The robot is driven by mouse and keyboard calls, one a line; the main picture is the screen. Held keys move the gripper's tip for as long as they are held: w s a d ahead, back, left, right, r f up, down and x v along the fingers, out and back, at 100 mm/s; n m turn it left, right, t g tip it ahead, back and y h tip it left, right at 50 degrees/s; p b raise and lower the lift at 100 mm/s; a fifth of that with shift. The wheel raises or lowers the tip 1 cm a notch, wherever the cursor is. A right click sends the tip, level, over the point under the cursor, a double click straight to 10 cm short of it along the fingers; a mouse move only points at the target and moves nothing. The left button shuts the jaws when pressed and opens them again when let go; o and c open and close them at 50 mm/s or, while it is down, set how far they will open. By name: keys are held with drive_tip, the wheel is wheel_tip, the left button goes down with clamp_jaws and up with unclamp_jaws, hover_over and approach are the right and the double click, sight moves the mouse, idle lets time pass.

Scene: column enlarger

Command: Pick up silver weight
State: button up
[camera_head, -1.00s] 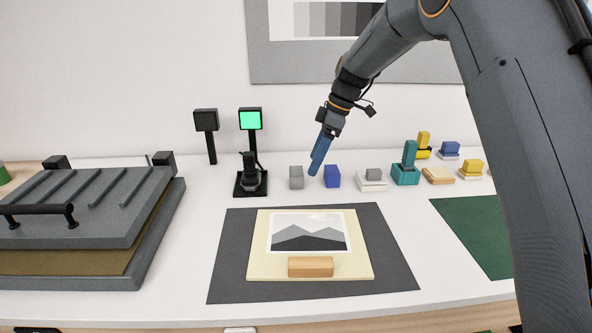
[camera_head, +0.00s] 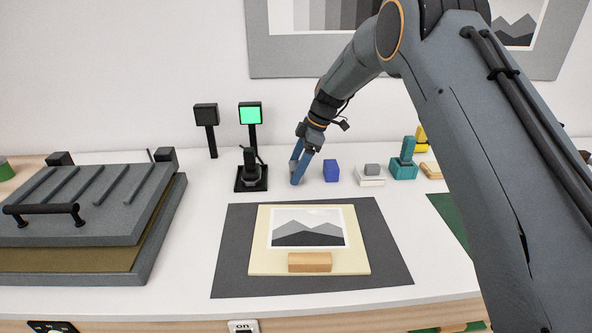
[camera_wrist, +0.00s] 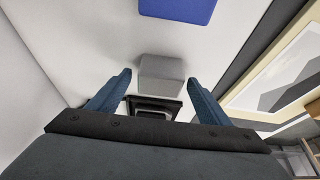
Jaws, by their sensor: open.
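The silver weight (camera_wrist: 162,73) is a small grey block on the white tabletop. In the wrist view it lies between and slightly beyond my two blue fingertips, with no clear contact. In the head view my gripper (camera_head: 299,172) is lowered at the block's place, left of the blue block (camera_head: 331,171), and its fingers hide most of the silver weight. My gripper (camera_wrist: 160,78) is open and holds nothing.
A black stand (camera_head: 251,178) is close on the left. The blue block also shows in the wrist view (camera_wrist: 178,8). A small grey block (camera_head: 372,169) sits on a white base to the right. A dark mat (camera_head: 235,240) with a picture board lies in front.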

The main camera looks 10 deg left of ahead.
drive_tip(key=c, duration=1.5)
